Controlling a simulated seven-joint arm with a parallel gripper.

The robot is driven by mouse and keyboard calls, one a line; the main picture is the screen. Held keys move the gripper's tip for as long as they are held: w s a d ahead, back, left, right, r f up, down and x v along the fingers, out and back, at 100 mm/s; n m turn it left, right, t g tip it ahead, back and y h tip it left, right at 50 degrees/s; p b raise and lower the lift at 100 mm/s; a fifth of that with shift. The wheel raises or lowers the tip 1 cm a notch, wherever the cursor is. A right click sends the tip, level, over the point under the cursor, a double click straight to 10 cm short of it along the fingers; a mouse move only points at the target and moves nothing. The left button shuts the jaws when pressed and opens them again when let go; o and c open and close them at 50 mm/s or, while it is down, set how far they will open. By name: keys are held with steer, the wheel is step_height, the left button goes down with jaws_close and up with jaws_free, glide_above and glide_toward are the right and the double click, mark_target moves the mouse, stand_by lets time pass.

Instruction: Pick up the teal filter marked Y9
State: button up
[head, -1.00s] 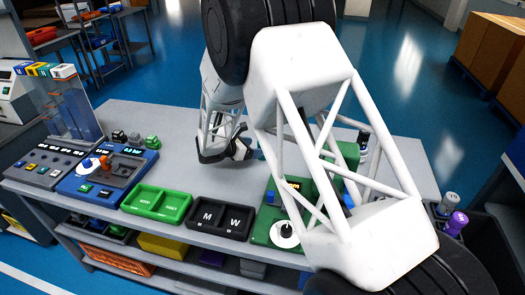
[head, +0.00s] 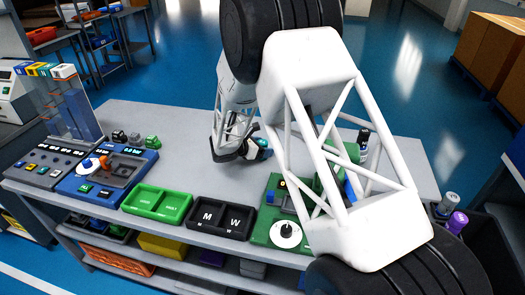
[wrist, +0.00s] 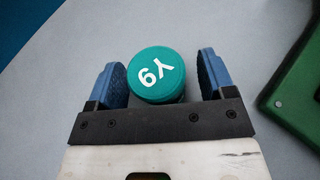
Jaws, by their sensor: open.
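The teal filter marked Y9 (wrist: 158,74) stands upright on the grey table in the wrist view, its round lid with white lettering facing the camera. My gripper (wrist: 160,80) is open, with one blue finger on each side of the filter and a visible gap on both sides. In the head view my gripper (head: 256,150) is low over the middle of the table. There the teal filter (head: 262,143) shows only as a small patch beside the fingers, mostly hidden by my gripper.
A green fixture (head: 262,225) lies to the right, partly behind my arm; its edge (wrist: 300,90) shows in the wrist view. A black tray marked M and W (head: 222,220) and a green tray (head: 157,202) line the front edge. The table's middle left is clear.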

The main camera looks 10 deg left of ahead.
mark_target(263, 142)
stand_by(0.5)
steer(key=c, duration=1)
steer(key=shift+r, duration=0.15)
steer(key=shift+r, duration=0.4)
step_height(263, 142, up, 3)
steer(key=shift+f, duration=0.1)
steer(key=s+d, duration=0.2)
steer(key=s, duration=0.2)
steer(key=s+d, duration=0.2)
steer(key=s, duration=0.3)
steer(key=s+d+r, duration=0.1)
steer(key=s+d, duration=0.2)
steer(key=s, duration=0.2)
steer(key=shift+s, duration=0.2)
